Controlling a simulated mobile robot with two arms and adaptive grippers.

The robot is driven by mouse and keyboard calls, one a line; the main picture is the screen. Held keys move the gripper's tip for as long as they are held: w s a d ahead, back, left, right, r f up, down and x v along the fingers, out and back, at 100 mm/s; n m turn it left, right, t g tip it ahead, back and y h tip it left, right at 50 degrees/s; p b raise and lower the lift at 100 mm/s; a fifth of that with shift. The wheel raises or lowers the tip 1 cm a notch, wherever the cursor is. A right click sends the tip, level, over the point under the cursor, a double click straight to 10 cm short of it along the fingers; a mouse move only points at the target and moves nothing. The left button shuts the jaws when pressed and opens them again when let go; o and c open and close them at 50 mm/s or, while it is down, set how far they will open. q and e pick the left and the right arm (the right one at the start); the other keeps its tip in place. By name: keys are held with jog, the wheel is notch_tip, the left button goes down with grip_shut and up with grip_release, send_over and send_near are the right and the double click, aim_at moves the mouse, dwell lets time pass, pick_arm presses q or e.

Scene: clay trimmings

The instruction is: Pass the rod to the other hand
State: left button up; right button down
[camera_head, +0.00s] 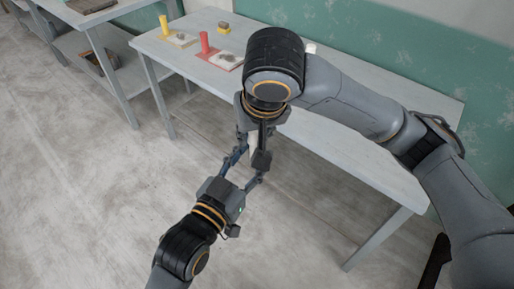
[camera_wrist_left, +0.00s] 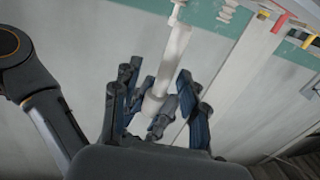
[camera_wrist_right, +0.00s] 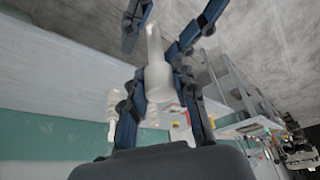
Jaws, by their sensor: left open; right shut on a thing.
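The rod is pale and whitish. A short part of the rod (camera_head: 253,147) shows between the two grippers in the head view, in front of the table. My right gripper (camera_head: 252,138) is shut on the rod; the rod also shows between its fingers in the right wrist view (camera_wrist_right: 158,78). My left gripper (camera_head: 246,166) faces it from below and is open, with its fingers on either side of the rod's free end. In the left wrist view the rod (camera_wrist_left: 171,58) runs down to a thicker end between the open left fingers. Contact with the left fingers cannot be told.
A long pale table (camera_head: 350,150) stands behind the grippers. A yellow cylinder (camera_head: 164,25), a red cylinder (camera_head: 204,42), a yellow block (camera_head: 224,28) and white boards with clay lumps lie at its far left. A second table (camera_head: 100,28) stands further left. The floor before it is clear.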

pick_arm(q)
jog(key=shift+x, duration=1.3)
jog(key=shift+s, duration=0.1)
grip_shut()
jog(key=shift+d, duration=0.1)
pick_arm(e)
jog(key=c, duration=1)
grip_release()
jog(key=shift+o, duration=0.2)
jog(key=shift+r, duration=0.1)
